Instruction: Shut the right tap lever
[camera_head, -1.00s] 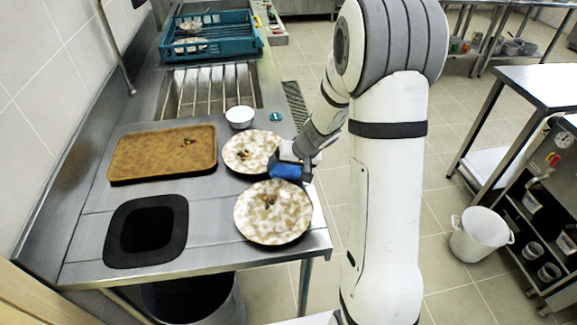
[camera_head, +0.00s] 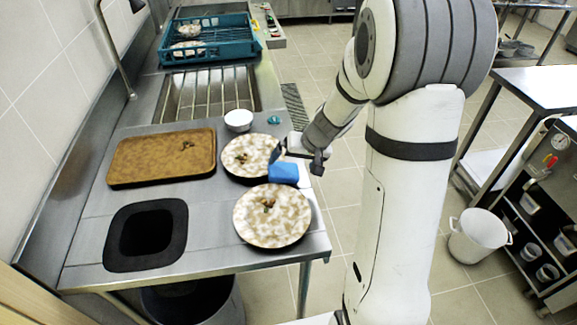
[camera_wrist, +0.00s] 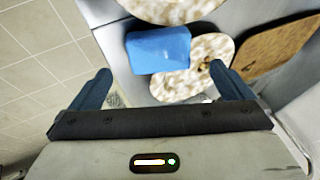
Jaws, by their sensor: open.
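No tap lever can be made out clearly in either view. A bent tap pipe (camera_head: 115,50) rises at the left wall beside the sink in the head view. My gripper (camera_head: 297,158) is over the counter's right edge, by a blue sponge-like block (camera_head: 284,173). In the wrist view my gripper (camera_wrist: 161,88) has its two blue fingers wide apart with nothing between the tips. The blue block (camera_wrist: 158,50) lies beyond them, near a speckled plate.
Two speckled plates (camera_head: 272,216) (camera_head: 250,150), a white bowl (camera_head: 238,120), a brown tray (camera_head: 163,157) and a black-rimmed hole (camera_head: 147,257) occupy the counter (camera_head: 215,225). A teal rack (camera_head: 208,50) stands behind the sink. A white pot (camera_head: 478,236) stands on the floor at right.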

